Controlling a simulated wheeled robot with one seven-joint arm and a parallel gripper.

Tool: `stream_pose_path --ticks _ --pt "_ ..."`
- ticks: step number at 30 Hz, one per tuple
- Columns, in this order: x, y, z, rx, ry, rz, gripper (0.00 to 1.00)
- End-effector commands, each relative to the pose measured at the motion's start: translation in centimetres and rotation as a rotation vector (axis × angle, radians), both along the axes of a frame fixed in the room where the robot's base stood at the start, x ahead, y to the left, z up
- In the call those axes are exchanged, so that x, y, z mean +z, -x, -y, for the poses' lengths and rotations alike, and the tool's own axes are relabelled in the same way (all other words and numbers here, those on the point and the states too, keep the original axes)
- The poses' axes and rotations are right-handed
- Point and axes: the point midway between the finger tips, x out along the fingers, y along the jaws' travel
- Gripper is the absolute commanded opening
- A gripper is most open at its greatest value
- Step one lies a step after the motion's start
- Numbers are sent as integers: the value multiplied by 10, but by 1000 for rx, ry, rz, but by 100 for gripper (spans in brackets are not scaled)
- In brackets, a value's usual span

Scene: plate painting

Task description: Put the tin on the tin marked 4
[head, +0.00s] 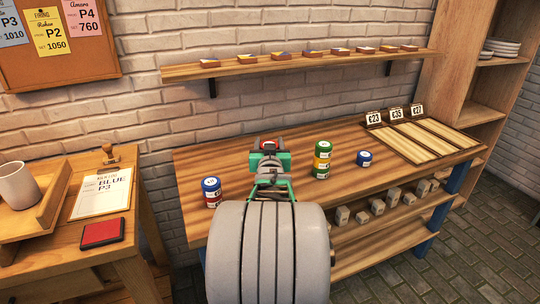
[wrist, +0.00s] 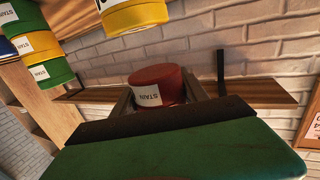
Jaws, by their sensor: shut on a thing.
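My gripper (head: 268,150) is shut on a red tin (head: 269,142) above the middle of the workbench. The wrist view, which looks upside down, shows the red tin (wrist: 158,84) with its white label between the fingers. To the right stands a stack of tins (head: 322,160), green at top and bottom with yellow between. A lone blue tin (head: 364,158) stands further right. At the left, a blue tin (head: 211,184) sits on a red tin (head: 213,201). I cannot read which tin is marked 4.
A board with price tags (head: 425,135) lies at the right end. A side table at left holds a mug (head: 17,186) and an order sheet (head: 102,190).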

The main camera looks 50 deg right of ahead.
Motion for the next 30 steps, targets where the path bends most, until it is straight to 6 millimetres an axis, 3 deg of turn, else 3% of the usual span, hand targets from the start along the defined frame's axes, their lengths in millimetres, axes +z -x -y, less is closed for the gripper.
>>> stream_pose_path --ticks 3,8,19,20,27,30 --pt "-11 -1 9 -1 -1 -1 6" --pt "-38 -1 7 1 -1 0 6" --pt "-42 -1 7 1 2 2 6" --pt "-42 -1 7 1 1 1 53" --pt "-41 -1 7 1 1 1 73" --pt "-41 -1 7 1 1 1 73"
